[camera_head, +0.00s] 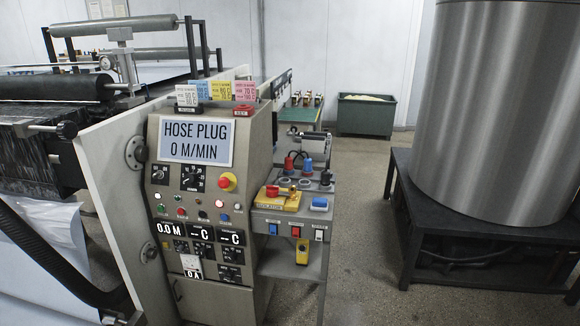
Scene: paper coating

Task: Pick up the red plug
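A small upright red plug (289,164) stands at the back of the grey side shelf (262,214), right of the control panel. A blue plug (307,165) stands just right of it, with dark loops showing around and above the two. Dark round sockets or bases sit at their feet, too small to tell apart. My gripper is not in view, and nothing is seen touching the red plug.
In front of the plugs is a yellow isolator (278,200) with a red handle, and a blue-topped block (320,204) beside it. The control panel (192,179) reads "HOSE PLUG". A large metal cylinder (500,110) stands at right. Floor between is clear.

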